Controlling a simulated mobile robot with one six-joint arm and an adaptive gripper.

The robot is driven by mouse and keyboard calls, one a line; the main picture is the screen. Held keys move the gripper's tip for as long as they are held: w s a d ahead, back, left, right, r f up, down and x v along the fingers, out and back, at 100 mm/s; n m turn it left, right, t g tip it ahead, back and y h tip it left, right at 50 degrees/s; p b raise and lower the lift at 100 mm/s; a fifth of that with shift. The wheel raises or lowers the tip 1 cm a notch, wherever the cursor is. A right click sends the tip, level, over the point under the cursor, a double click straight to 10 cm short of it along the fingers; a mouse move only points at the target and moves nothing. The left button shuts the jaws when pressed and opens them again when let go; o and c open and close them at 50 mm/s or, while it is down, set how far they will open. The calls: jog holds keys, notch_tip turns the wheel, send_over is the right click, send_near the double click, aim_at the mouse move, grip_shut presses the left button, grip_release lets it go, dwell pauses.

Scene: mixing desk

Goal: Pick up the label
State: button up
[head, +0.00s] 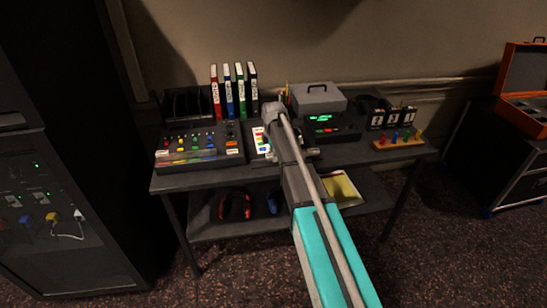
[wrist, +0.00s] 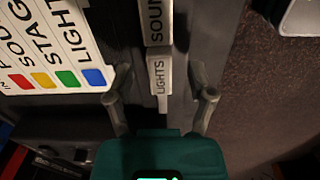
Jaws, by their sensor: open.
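A small white block-like label reading "LIGHTS" (wrist: 161,78) lies between the fingers of my gripper (wrist: 161,96) in the wrist view. The gripper is open, with a visible gap between each finger and the label. A second label, with "SOUN" readable (wrist: 155,20), lies just beyond it in line. In the head view my arm covers this part of the desk, and I cannot make out the fingers or the "LIGHTS" label there.
A white card with coloured squares (wrist: 55,45) lies left of the labels. The desk edge is close on the right, with carpet (wrist: 265,95) below. In the head view, a mixing console (head: 200,142), binders (head: 228,92) and a grey box (head: 318,98) crowd the desk (head: 170,180).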

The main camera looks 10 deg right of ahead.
jog(key=c, duration=0.9)
jog(key=shift+r, duration=0.15)
jog(key=shift+r+p, duration=0.95)
jog(key=shift+p, duration=0.2)
jog(key=s+r+p, duration=0.3)
jog(key=s, duration=0.1)
jog(key=s+r+p, duration=0.4)
jog(key=s, duration=0.1)
jog(key=s+r+p, duration=0.3)
jog(key=s, duration=0.2)
jog(key=shift+a+r+p, duration=0.35)
jog(key=shift+a+r, duration=0.05)
